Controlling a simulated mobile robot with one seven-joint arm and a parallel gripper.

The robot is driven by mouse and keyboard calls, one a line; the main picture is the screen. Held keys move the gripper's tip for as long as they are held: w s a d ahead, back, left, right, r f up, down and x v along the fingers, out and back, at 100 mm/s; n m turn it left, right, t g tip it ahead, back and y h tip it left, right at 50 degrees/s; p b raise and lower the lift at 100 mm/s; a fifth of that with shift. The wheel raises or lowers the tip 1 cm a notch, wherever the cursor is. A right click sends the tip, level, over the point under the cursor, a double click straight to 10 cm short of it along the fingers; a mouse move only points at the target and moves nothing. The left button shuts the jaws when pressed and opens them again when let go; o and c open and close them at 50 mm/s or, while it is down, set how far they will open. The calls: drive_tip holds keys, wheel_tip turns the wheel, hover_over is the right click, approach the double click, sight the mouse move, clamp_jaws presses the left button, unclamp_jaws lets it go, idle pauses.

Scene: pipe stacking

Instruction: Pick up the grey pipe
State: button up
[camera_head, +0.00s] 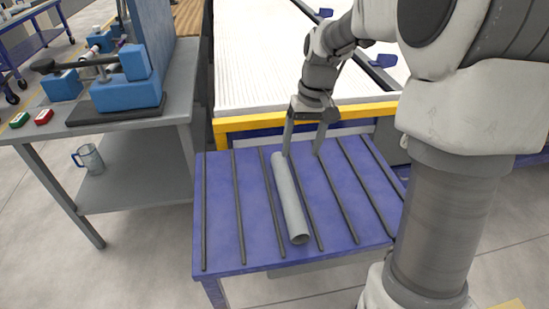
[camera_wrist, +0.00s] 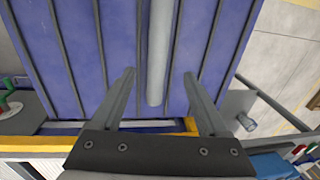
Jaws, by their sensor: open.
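The grey pipe (camera_head: 289,197) lies lengthwise on the blue table (camera_head: 221,208), between two of its dark ribs. Its near end shows as an open hollow. My gripper (camera_head: 303,153) is open at the far end of the pipe, with its fingers pointing down. In the wrist view, the pipe (camera_wrist: 159,58) runs in from the top, and its end lies between and a little beyond the two spread fingertips of my gripper (camera_wrist: 159,72). Nothing is between the fingers' lower parts. I cannot tell exactly how high the fingertips are above the table.
A yellow rail (camera_head: 240,123) and a white ribbed surface (camera_head: 262,60) lie just behind the table. The blue table's other ribbed lanes are clear.

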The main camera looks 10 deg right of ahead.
sight(292, 195)
drive_tip(key=f+b, duration=0.1)
drive_tip(key=f, duration=0.3)
drive_tip(key=a+f+b, duration=0.1)
drive_tip(key=f, duration=0.3)
drive_tip(key=f+b, duration=0.2)
drive_tip(key=f, duration=0.2)
drive_tip(key=shift+w+a+f, duration=0.1)
drive_tip(key=shift+a+f, duration=0.15)
drive_tip(key=shift+s+a+f+b, duration=0.15)
drive_tip(key=shift+f+b, duration=0.45)
drive_tip(key=shift+f, duration=0.75)
drive_tip(key=shift+s+f+b, duration=0.15)
drive_tip(key=shift+f+b, duration=0.45)
drive_tip(key=shift+f, duration=0.75)
drive_tip(key=shift+r, duration=0.1)
drive_tip(key=shift+c, duration=0.3)
clamp_jaws()
